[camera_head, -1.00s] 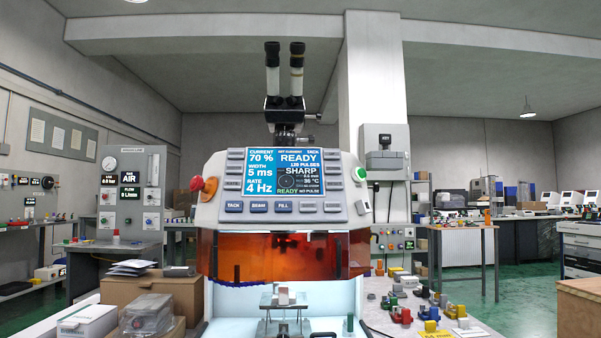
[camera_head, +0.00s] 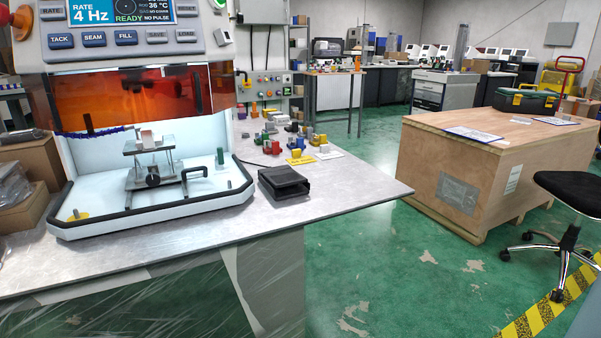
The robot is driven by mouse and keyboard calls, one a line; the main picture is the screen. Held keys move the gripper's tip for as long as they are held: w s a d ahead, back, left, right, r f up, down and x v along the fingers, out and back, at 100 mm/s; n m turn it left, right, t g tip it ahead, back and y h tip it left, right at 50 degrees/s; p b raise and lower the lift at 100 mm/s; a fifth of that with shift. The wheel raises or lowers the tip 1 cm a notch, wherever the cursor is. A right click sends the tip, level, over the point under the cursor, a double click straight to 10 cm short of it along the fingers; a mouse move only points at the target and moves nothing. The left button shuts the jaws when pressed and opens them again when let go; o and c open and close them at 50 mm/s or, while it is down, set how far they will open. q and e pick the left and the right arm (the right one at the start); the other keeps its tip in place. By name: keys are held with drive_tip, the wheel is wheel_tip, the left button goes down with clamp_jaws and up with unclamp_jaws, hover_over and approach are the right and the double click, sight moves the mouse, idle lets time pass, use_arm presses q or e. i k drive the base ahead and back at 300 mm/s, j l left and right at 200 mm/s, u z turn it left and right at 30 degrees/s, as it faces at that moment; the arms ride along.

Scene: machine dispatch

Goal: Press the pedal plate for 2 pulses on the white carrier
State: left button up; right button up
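A black, low, hooded unit that looks like the pedal (camera_head: 284,182) sits on the grey table top, right of the welding machine; its plate cannot be made out clearly. A small pale block (camera_head: 147,138) rests on the raised stage (camera_head: 152,160) inside the machine's open white chamber. I cannot tell whether it is the white carrier. The machine's screen (camera_head: 120,12) is cut off at the top and reads 4 Hz, READY and NO PULSE. Neither of my grippers is in view.
Several coloured blocks (camera_head: 270,138) stand on the table (camera_head: 350,185) behind the black unit. A large wooden crate (camera_head: 455,185) stands to the right, with a black stool (camera_head: 570,200) beside it. The green floor between table and crate is clear.

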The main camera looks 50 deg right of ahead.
sight(287, 178)
drive_tip(key=z, duration=0.45)
drive_tip(key=l+z, duration=0.15)
drive_tip(key=z, duration=0.3)
drive_tip(key=l+z, duration=0.1)
drive_tip(key=z, duration=0.4)
